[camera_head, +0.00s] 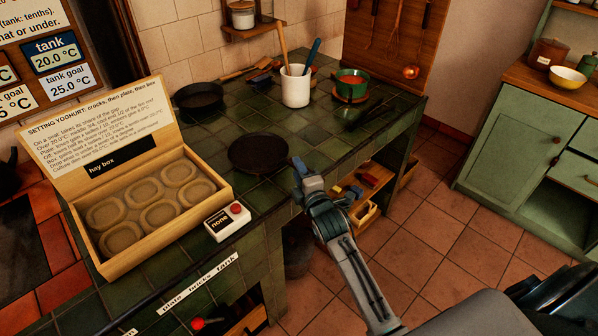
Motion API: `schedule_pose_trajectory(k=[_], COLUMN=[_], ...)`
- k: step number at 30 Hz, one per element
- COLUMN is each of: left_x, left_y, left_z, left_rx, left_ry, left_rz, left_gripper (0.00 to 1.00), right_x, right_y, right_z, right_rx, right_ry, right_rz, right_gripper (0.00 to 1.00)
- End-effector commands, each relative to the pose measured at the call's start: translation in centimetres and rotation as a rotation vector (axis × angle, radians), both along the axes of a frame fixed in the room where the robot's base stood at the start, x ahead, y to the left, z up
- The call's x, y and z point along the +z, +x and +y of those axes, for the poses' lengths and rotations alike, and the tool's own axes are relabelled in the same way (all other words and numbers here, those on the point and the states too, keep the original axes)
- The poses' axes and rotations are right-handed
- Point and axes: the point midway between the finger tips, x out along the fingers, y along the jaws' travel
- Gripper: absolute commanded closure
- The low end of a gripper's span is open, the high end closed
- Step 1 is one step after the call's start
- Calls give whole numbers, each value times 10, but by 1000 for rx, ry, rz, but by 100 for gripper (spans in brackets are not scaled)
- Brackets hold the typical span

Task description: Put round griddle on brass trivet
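A dark round griddle (258,154) lies flat on the green tiled counter, near its front edge and right of the hay box. My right gripper (298,170) is at the griddle's right side, over the counter's front edge. Its fingers are small and partly hidden by its own body, so I cannot tell whether they touch the griddle or are open. I cannot clearly make out a brass trivet; an orange-brown flat piece (349,99) shows under a green pot (351,83) at the back right. My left gripper is not in view.
The open hay box (121,258) and a small box with a red button (228,221) stand left of the griddle. A black pan (199,96) and a white utensil crock (295,86) stand behind. Bare tiles lie between griddle and crock.

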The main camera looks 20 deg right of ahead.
Motion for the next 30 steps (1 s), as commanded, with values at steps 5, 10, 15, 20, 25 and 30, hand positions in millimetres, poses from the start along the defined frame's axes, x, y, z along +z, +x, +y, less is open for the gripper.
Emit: schedule_pose_trajectory(k=[5,10,15,20,25,30], left_x=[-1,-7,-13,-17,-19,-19], left_y=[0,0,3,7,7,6], left_z=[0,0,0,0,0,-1], left_rx=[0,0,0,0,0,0], left_ry=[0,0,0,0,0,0], left_rz=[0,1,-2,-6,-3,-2], left_gripper=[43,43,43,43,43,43], right_x=[1,-1,-1,0,1,2], right_y=[-6,-36,-73,-101,-117,-120], right_z=[0,1,3,4,5,5], right_rx=[0,0,0,-1,-1,-1], right_ry=[0,0,0,-1,1,1], right_rz=[0,1,2,1,0,-1], right_gripper=[63,63,63,63,63,63])
